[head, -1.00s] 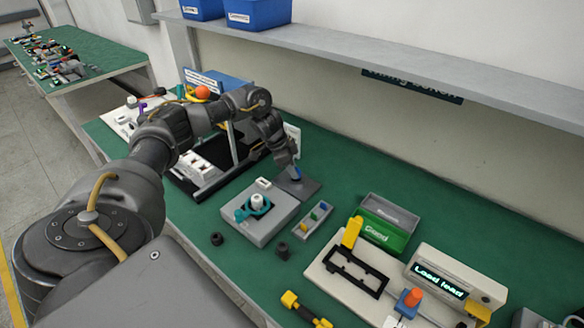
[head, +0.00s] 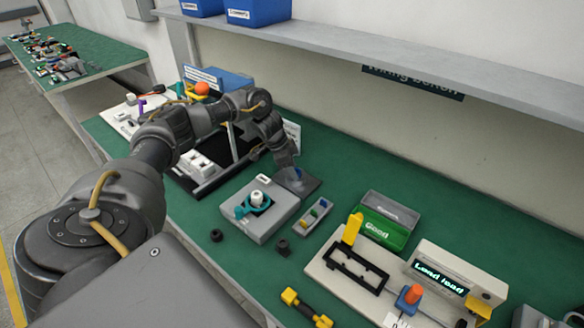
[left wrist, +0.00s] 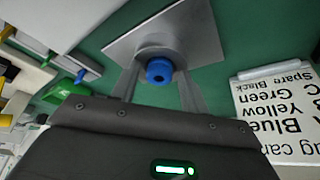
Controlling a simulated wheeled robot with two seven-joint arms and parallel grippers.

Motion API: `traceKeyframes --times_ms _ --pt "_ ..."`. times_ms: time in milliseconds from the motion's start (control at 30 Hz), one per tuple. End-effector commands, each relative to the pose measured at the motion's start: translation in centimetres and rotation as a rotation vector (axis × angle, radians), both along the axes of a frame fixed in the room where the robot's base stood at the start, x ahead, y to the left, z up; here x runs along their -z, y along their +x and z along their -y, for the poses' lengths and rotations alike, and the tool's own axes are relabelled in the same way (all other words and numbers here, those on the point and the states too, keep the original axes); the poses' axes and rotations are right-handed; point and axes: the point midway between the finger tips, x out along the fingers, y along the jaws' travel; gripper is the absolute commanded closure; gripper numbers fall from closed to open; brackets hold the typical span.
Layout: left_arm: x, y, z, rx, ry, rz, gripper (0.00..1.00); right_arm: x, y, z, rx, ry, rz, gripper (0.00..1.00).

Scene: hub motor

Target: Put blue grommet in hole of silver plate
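The silver plate (head: 310,187) lies flat on the green bench; it fills the top of the left wrist view (left wrist: 195,35). The blue grommet (left wrist: 160,71) stands at the plate's hole, with a dark ring behind it; how deep it sits I cannot tell. My right gripper is out of view.
A small tray (head: 313,216) with coloured grommets and a grey block fixture (head: 262,225) with a teal and white part stand nearby. A green bin (head: 385,225), a cream test fixture (head: 350,262) and a printed label card (left wrist: 280,110) are on the bench. A shelf (head: 400,60) runs above.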

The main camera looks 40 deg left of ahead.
Motion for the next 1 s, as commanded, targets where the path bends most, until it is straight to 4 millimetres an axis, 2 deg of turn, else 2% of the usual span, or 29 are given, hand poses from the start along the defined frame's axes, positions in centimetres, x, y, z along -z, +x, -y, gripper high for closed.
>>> traceKeyframes --times_ms 300,433,800,1000 --pt "0.0 0.0 0.0 0.0 0.001 -0.001 0.46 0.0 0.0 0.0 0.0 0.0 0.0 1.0" --pt "-0.7 -0.2 -0.2 -0.001 0.0 0.0 0.46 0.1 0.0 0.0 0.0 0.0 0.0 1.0" --pt "-7.1 -2.1 -2.1 0.0 0.0 0.004 0.46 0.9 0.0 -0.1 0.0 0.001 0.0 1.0" --pt "-9.5 -2.8 -2.7 0.0 0.001 0.001 0.46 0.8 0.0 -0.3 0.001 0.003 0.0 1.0"
